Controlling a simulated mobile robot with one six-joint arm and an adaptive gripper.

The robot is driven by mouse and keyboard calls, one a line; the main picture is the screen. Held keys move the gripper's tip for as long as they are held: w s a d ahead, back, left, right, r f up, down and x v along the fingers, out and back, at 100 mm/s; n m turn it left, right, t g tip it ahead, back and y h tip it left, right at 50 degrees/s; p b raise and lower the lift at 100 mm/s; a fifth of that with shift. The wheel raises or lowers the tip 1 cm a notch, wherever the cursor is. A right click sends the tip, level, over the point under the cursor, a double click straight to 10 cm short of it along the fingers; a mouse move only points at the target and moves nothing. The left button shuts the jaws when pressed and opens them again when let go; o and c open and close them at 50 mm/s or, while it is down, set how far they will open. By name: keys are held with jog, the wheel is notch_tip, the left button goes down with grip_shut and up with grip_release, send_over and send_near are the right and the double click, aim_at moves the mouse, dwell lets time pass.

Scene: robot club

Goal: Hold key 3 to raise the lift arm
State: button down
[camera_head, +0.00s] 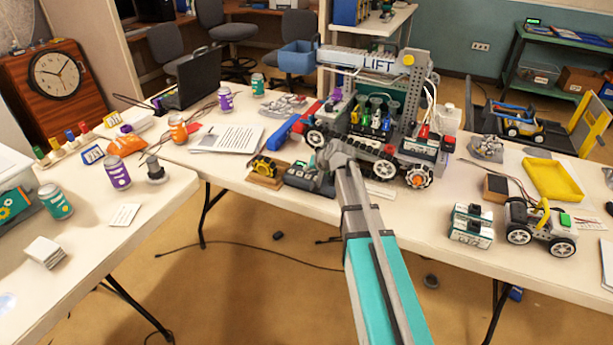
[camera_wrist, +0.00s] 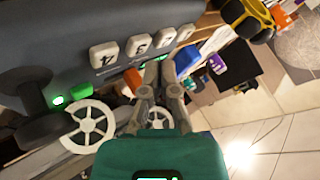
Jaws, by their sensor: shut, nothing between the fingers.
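The lift arm (camera_head: 372,63) is a grey beam marked LIFT at the top of a robot's column, roughly level. A dark control box (camera_head: 306,180) sits by the table's front edge, partly behind my arm. In the wrist view, pale numbered keys line a grey panel (camera_wrist: 60,40): key 4 (camera_wrist: 105,54), key 3 (camera_wrist: 138,45), key 2 (camera_wrist: 165,38) and key 1 (camera_wrist: 185,32). My gripper (camera_wrist: 158,66) is shut and empty, its tips just below keys 3 and 2. I cannot tell whether they touch a key. In the head view my gripper (camera_head: 333,152) is beside the box.
The lift robot's wheels (camera_head: 417,177) stand close right of my gripper. A small white-wheeled car (camera_head: 540,228) and battery packs (camera_head: 470,225) stand at right. White spoked wheels (camera_wrist: 88,125) show in the wrist view.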

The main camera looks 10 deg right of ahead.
aim_at(309, 177)
jog(key=shift+s+f+b, duration=0.1)
jog(key=shift+f+b, duration=0.7)
jog(key=shift+b, duration=0.05)
dwell(1.1)
jog(key=shift+r, duration=0.2)
dwell(2.4)
jog(key=shift+r+p, duration=0.65)
jog(key=shift+p, duration=0.25)
notch_tip(309, 177, up, 5)
jog(key=p, duration=0.5)
jog(key=shift+s, duration=0.1)
dwell(0.4)
